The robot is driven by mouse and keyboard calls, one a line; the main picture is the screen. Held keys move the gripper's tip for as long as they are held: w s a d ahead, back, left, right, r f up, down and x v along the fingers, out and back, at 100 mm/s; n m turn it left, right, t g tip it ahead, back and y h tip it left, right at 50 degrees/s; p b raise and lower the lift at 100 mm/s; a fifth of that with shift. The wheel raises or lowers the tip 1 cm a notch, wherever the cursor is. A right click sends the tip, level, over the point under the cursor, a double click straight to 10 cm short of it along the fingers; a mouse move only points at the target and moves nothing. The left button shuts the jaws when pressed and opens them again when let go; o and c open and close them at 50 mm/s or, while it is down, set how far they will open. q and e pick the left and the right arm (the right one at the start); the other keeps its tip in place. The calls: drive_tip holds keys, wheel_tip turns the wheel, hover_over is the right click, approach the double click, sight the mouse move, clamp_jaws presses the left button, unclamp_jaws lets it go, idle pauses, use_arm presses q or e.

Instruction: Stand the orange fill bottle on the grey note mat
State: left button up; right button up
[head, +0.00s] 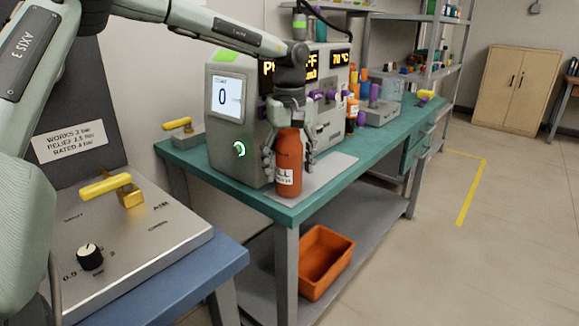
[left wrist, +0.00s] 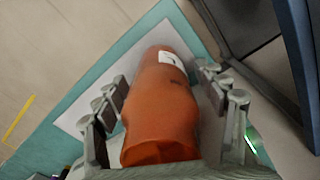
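The orange fill bottle (head: 288,165) stands upright at the near end of the grey note mat (head: 328,174), with a white label low on its side. Its base appears to rest on the mat. My left gripper (head: 290,158) comes down from above, with its fingers on either side of the bottle. In the left wrist view the bottle (left wrist: 162,112) lies between the spread fingers (left wrist: 163,100), with narrow gaps beside it, and the mat (left wrist: 152,36) shows beyond its base. The fingers look open. My right gripper is not in view.
The grey classifier machine (head: 235,125) stands close behind the bottle on the green bench (head: 350,165). An orange bin (head: 325,262) sits on the lower shelf. A panel with a yellow handle (head: 112,185) is at the left. The mat is clear right of the bottle.

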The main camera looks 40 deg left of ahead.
sight(290, 131)
use_arm(q)
drive_tip(key=shift+r, duration=0.45)
wheel_tip(290, 131, up, 11)
drive_tip(key=shift+f, duration=0.2)
drive_tip(key=shift+r, duration=0.35)
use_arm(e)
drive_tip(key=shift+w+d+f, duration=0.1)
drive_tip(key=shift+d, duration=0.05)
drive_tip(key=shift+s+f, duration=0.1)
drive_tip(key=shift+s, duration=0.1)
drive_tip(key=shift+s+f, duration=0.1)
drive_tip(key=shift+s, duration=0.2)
